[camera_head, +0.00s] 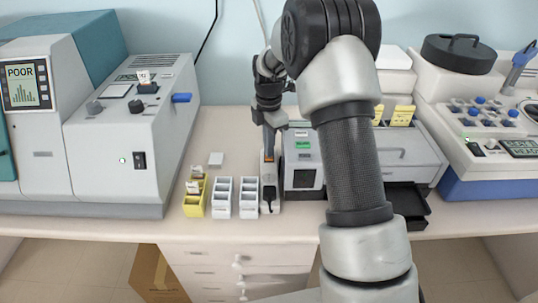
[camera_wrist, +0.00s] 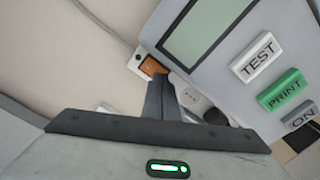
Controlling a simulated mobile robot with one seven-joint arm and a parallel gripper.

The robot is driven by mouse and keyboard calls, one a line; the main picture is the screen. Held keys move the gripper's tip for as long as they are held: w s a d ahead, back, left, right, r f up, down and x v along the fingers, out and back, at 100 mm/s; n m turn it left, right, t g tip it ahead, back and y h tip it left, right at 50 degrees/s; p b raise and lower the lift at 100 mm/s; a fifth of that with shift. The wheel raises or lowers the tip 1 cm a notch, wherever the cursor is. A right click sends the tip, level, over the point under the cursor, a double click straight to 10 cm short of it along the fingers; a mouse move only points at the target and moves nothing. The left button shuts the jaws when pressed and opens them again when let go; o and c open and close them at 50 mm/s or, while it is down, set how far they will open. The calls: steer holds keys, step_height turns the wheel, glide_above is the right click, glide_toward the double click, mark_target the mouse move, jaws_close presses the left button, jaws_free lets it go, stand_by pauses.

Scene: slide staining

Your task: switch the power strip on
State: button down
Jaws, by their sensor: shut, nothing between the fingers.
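The power strip (camera_wrist: 192,97) is a narrow white bar on the bench, partly covered by my fingers. Its orange rocker switch (camera_wrist: 151,67) shows at the strip's far end in the wrist view, just beyond my fingertips. My gripper (camera_wrist: 160,80) is shut and empty, pointing down at the strip beside the switch. I cannot tell whether it touches the switch, or which way the rocker is set. In the head view my gripper (camera_head: 269,152) is over the back end of the strip (camera_head: 268,179). A black plug (camera_head: 269,196) sits at the strip's front end.
A grey device (camera_head: 303,172) with a green PRINT button (camera_wrist: 285,90) stands close on the right of the strip. White slide racks (camera_head: 248,198) and a yellow rack (camera_head: 194,205) stand to the left. A large machine (camera_head: 130,140) is farther left.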

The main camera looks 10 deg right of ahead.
steer(key=shift+f+b, duration=0.45)
steer(key=shift+f, duration=0.35)
stand_by(0.9)
steer(key=shift+r+p, duration=2.4)
steer(key=shift+r, duration=1.1)
